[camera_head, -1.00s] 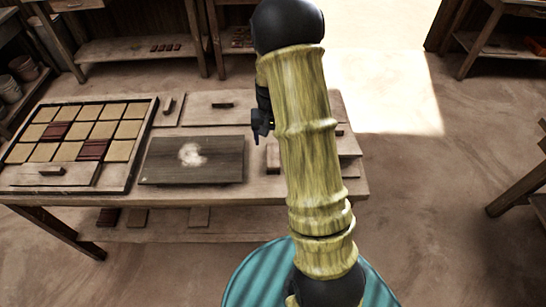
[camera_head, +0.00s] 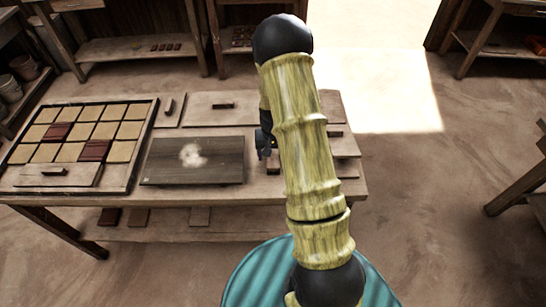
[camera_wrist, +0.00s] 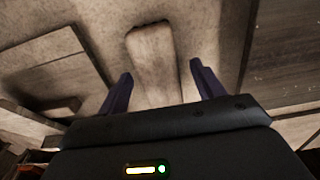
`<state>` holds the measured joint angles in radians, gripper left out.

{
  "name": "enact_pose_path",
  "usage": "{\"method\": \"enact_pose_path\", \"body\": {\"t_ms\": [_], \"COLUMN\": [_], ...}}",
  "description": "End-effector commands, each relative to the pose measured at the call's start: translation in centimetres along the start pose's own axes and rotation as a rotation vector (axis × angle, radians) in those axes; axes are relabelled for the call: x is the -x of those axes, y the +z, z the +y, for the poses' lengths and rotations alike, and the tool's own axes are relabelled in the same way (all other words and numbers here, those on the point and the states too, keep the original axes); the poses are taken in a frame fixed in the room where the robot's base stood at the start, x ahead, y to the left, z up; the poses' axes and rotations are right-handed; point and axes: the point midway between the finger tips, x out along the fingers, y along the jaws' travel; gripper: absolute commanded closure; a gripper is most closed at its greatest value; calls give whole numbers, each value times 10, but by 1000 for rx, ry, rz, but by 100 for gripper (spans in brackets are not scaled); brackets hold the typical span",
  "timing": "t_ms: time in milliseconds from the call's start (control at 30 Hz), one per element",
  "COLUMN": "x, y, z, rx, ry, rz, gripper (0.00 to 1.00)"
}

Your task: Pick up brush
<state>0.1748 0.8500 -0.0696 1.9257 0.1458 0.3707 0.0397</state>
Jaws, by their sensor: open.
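My gripper (camera_wrist: 161,69) is open, its two dark fingers apart in the wrist view. A pale, long piece with a rounded end (camera_wrist: 155,58) lies between and beyond the fingertips; it may be the brush, but its bristles do not show. The fingers are not seen closed on it. In the head view, my gripper (camera_head: 264,145) is partly hidden behind my arm, low over the table, just right of the dark board. I cannot make out the brush in the head view, as my arm covers that part of the table.
The wooden table (camera_head: 215,196) holds a tile tray (camera_head: 148,130) at left and a dark board (camera_head: 222,172) with a white powder patch (camera_head: 192,154). Handled wooden boards (camera_head: 215,114) lie along the back. Open floor (camera_head: 420,190) is to the right.

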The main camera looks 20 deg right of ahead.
Motion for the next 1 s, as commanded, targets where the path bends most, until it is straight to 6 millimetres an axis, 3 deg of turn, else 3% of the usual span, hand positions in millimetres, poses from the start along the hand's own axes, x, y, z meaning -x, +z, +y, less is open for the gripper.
{"method": "enact_pose_path", "body": {"t_ms": [133,633,900,1000], "x": [-10,-10,-10,-9], "y": [0,0,0,0], "z": [0,0,0,0], "rx": [0,0,0,0], "ry": [0,0,0,0], "rz": [0,0,0,1], "gripper": [33,33,83,83]}}
